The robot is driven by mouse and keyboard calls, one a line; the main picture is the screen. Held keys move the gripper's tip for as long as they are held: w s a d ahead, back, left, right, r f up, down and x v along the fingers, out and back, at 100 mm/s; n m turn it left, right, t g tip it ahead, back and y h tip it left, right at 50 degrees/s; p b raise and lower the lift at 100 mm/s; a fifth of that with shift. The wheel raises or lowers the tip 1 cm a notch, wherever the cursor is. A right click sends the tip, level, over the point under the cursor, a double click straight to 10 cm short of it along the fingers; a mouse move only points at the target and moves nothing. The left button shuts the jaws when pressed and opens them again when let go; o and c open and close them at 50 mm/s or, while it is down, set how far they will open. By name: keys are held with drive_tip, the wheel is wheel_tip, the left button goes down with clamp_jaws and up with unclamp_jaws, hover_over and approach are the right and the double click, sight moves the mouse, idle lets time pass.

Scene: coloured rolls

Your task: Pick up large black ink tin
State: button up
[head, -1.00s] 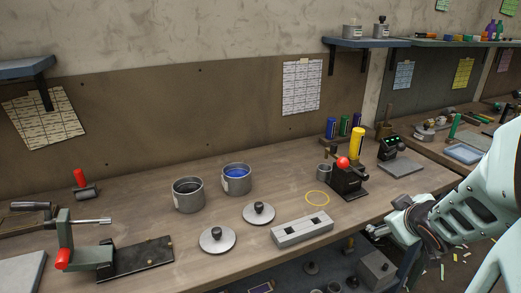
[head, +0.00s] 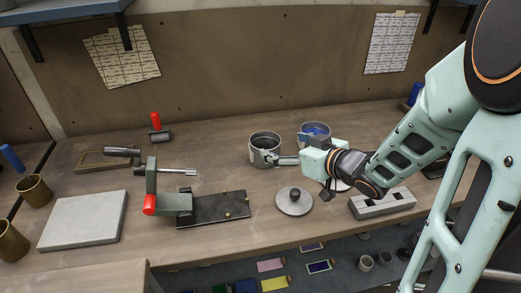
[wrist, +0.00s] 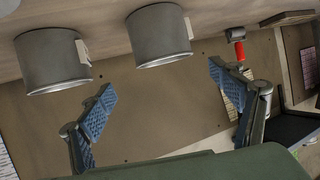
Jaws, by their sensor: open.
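The large black ink tin (head: 264,145) is an open grey metal can with dark contents, upright on the bench. The blue ink tin (head: 314,132) stands just right of it, partly hidden by my arm. My gripper (head: 276,160) reaches in from the right, its fingers overlapping the black tin's lower right side in the head view. In the wrist view, which looks upside down, the open, empty fingers (wrist: 163,95) lie below the black tin (wrist: 160,38); the blue tin (wrist: 52,60) is to its left. No tin is between the fingers; contact cannot be told.
A lid with a black knob (head: 294,204) lies in front of the tins; another is mostly behind my gripper. A grey block (head: 382,203) lies to the right. A green press with a black plate (head: 220,208) and a red-handled roller (head: 157,125) stand left.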

sight(257, 137)
drive_tip(key=x, duration=0.3)
drive_tip(key=shift+w+a+f+b, duration=0.15)
drive_tip(key=shift+w+f+b, duration=0.05)
drive_tip(key=shift+f+b, duration=0.1)
drive_tip(key=x, duration=0.2)
drive_tip(key=b+x, duration=0.1)
drive_tip(key=x, duration=0.2)
drive_tip(key=shift+s+a, duration=0.25)
drive_tip(key=shift+s, duration=0.05)
drive_tip(key=shift+w+a, duration=0.15)
drive_tip(key=shift+w, duration=0.15)
drive_tip(key=shift+c, duration=0.3)
drive_tip(key=c, duration=1.2)
drive_tip(key=shift+c, duration=1.3)
drive_tip(key=shift+r, duration=0.15)
